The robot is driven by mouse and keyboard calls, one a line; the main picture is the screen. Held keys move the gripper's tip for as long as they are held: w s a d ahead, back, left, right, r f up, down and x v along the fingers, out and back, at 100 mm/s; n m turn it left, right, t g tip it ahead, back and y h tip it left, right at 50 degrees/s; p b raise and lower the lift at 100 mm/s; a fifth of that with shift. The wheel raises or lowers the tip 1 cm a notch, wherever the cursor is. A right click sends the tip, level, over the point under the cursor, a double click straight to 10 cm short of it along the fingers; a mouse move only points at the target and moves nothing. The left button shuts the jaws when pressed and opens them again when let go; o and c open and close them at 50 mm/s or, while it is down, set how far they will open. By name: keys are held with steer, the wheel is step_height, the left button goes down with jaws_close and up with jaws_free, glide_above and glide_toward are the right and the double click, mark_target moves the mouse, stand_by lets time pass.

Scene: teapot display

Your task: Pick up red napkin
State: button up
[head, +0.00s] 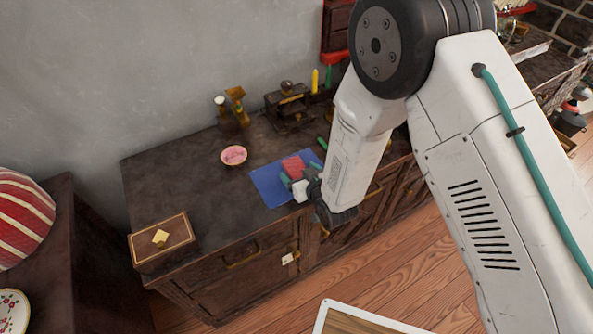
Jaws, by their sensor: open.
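A small red napkin (292,165) lies on a blue mat (268,186) on top of the dark wooden cabinet (185,181). My gripper (303,178) is at the front right part of the mat, just in front of the napkin. Its green-tipped fingers are apart, one on the left and one on the right of the napkin's near side. I cannot tell whether they touch the napkin. My arm comes in from the upper right and hides part of the cabinet top.
A pink bowl (233,155) sits left of the mat. A wooden box (162,243) stands at the cabinet's left front corner. A brass item (236,107), a dark wooden device (288,106) and a yellow candle (315,81) stand along the wall. The cabinet's left middle is clear.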

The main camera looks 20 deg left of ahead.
steer(key=c, duration=1.1)
steer(key=shift+o, duration=0.2)
